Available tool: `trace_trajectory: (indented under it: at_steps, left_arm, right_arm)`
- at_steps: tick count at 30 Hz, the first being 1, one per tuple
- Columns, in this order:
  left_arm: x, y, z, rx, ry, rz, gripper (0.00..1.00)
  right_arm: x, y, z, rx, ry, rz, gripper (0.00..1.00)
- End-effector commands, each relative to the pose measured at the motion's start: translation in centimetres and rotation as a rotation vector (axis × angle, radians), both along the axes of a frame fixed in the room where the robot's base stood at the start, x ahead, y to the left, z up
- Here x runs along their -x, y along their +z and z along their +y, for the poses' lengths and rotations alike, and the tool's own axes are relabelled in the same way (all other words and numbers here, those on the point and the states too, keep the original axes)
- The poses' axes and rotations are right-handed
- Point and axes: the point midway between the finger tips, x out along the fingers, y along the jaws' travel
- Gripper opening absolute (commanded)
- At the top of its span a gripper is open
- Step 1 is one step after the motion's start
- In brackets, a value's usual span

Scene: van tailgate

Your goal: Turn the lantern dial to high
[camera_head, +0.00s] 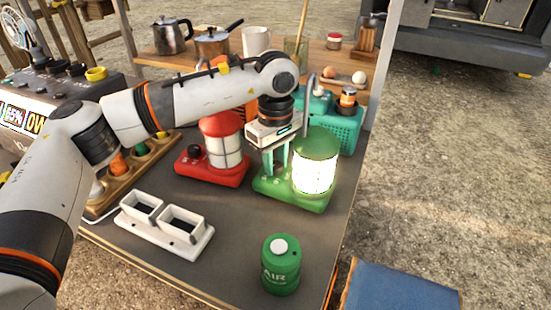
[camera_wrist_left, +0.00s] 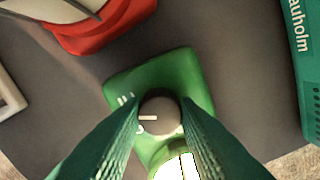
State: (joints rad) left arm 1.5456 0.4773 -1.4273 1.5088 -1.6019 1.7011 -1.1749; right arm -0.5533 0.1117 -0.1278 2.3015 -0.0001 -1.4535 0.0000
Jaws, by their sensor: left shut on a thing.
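The green lantern (camera_head: 316,172) stands on the dark tabletop and its lamp glows bright white. Its dial (camera_wrist_left: 159,108) is a round grey-brown knob on the green base (camera_wrist_left: 185,72), with a white pointer line towards the left of the wrist view, near white marks on the base. My left gripper (camera_head: 274,170) points down over the base, beside the lamp. In the left wrist view its green fingers (camera_wrist_left: 161,118) are shut on the dial, one on each side. In the head view the fingers hide the dial. My right gripper is not in view.
A red lantern (camera_head: 223,145), unlit, stands left of the green one. A teal basket (camera_head: 345,132) is close behind right. A green AIR canister (camera_head: 281,268) and a white two-socket holder (camera_head: 170,236) stand in front. Bare tabletop lies between them.

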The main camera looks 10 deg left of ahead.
Motion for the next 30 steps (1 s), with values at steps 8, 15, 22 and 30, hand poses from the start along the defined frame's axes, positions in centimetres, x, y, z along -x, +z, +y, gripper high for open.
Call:
trace_trajectory:
  at_steps: [8, 15, 22, 30]
  left_arm:
    - [0.0, 0.0, 0.0, 0.0, -0.001, 0.0, 0.05]
    - [0.0, 0.0, 0.0, 0.0, 0.0, 0.0, 0.51]
    - [0.0, 0.1, 0.0, 0.0, 0.0, 0.0, 0.51]
    - [0.0, 3.6, 0.0, 0.001, 0.0, -0.003, 0.51]
  right_arm:
    - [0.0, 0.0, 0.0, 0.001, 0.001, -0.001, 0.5]
    - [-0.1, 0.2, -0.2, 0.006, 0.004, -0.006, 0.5]
    - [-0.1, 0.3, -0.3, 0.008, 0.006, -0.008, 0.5]
    - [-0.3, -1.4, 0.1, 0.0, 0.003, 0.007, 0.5]
